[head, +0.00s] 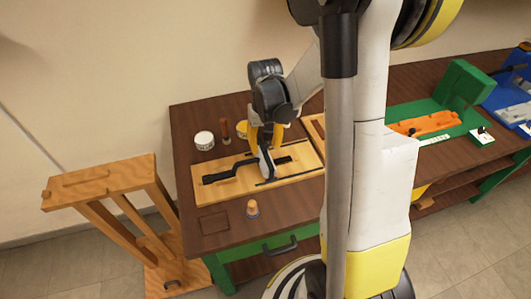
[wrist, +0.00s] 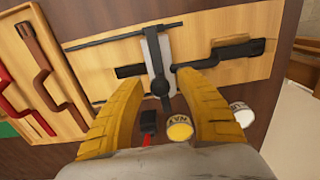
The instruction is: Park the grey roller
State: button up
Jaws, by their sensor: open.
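A pale grey piece with a black handle (wrist: 157,50), which looks like the grey roller, lies across the black parts on the light wooden board (wrist: 205,78). It also shows in the head view (head: 264,163), below my gripper (head: 265,142). In the wrist view my gripper (wrist: 160,86) has its two yellow fingers apart, one on each side of the black handle. I cannot tell whether either finger touches it. A black crank-shaped part (head: 232,170) lies on the board to the left of the grey piece, and a thin black bar (wrist: 95,43) lies along one edge.
A white tin (head: 204,140), a yellow tin (wrist: 180,130) and a brown upright tool (head: 225,131) stand behind the board. A small knob-like piece (head: 252,208) stands in front. A wooden stand (head: 100,185) is left of the table. Orange parts (head: 425,122) lie on green at right.

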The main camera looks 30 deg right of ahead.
jog(key=c, duration=0.9)
jog(key=shift+s+d, duration=0.25)
jog(key=shift+d, duration=0.75)
jog(key=shift+s+d+b, duration=0.25)
jog(key=shift+s+d, duration=0.4)
jog(key=shift+d, duration=1.55)
jog(key=shift+s+d+b, duration=0.3)
jog(key=shift+s+d, duration=0.3)
jog(key=shift+d, duration=1.55)
jog(key=shift+s+d+b, duration=0.25)
jog(key=shift+s+d, duration=0.4)
jog(key=shift+d, duration=1.55)
jog(key=shift+o, duration=0.5)
jog(key=shift+o, duration=0.4)
jog(key=shift+d, duration=0.1)
